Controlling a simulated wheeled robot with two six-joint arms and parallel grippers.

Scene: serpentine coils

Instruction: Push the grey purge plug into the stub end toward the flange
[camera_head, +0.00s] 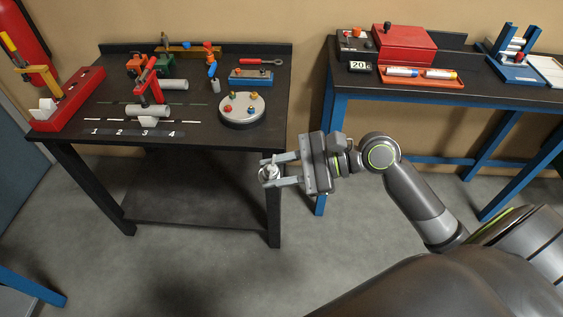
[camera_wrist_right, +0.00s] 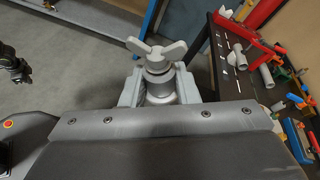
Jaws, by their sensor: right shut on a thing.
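My right gripper (camera_head: 272,173) is shut on the grey purge plug (camera_head: 269,172), which has a wing-shaped top. In the right wrist view the plug (camera_wrist_right: 158,62) stands between the fingers with its wings outward. The gripper is off the front right corner of the left table, over the floor. Grey pipe pieces lie on that table: one (camera_head: 150,111) near the red clamp, another (camera_head: 174,84) farther back. I cannot tell which is the stub end, nor make out a flange. My left gripper is not seen in the head view.
The left table (camera_head: 200,140) carries a red rack (camera_head: 75,103), a red clamp (camera_head: 148,82), a round plate (camera_head: 240,120) with coloured knobs and a blue block (camera_head: 250,78). A second table (camera_head: 480,92) holds a red box (camera_head: 402,45). Floor between the tables is clear.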

